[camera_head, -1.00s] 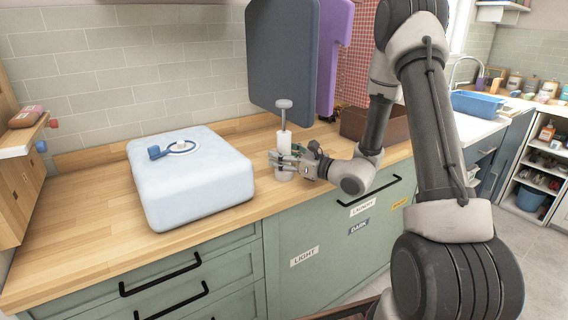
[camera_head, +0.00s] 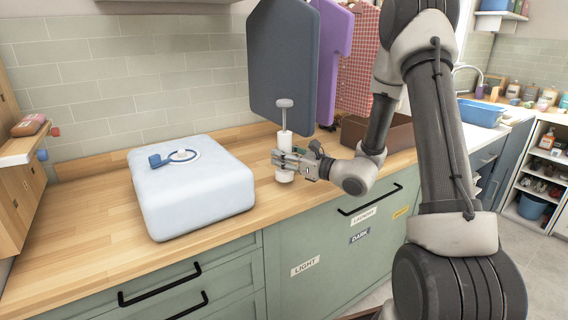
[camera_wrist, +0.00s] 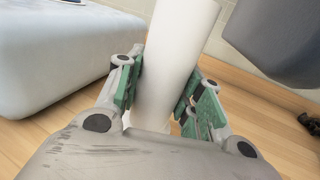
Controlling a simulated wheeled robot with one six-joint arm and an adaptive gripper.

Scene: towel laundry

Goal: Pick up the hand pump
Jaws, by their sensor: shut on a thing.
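The hand pump (camera_head: 285,142) is a white upright cylinder with a grey T-shaped handle on a thin rod. It stands upright at the wooden counter, right of the pale blue bag. My gripper (camera_head: 285,160) reaches it from the right and is shut around its lower body. In the wrist view the white pump body (camera_wrist: 172,62) fills the space between the green-padded fingers of my gripper (camera_wrist: 160,95). The pump's handle is out of the wrist view. I cannot tell whether its base touches the counter.
A dark grey hanging board-like item (camera_head: 283,70) and a purple one (camera_head: 334,50) hang behind. A brown box (camera_head: 400,136) stands right. The wooden counter (camera_head: 80,230) is clear at left.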

